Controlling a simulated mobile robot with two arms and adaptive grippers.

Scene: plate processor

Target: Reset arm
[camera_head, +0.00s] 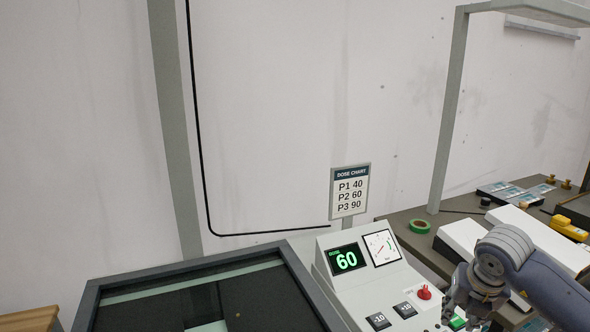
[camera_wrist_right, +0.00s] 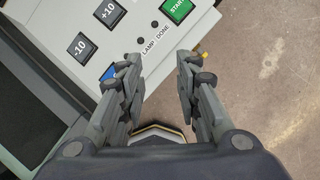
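My right gripper (camera_head: 458,306) is at the lower right of the head view, at the right edge of the white control console (camera_head: 335,287). In the right wrist view my right gripper (camera_wrist_right: 162,62) is open, with nothing between its fingers and floor visible beyond them. The fingers point toward the console's edge near the green START button (camera_wrist_right: 176,9) and the LAMP and DONE labels. I cannot tell whether they touch it. The console's green display (camera_head: 346,259) reads 60. My left gripper is not in view.
A dark glass-topped unit (camera_head: 91,302) adjoins the console's left side. A dose chart sign (camera_head: 349,191) stands behind it. A red knob (camera_head: 424,292) sticks up from the console. A workbench (camera_head: 411,216) with a green tape roll (camera_head: 420,226) and yellow tool (camera_head: 569,229) lies right.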

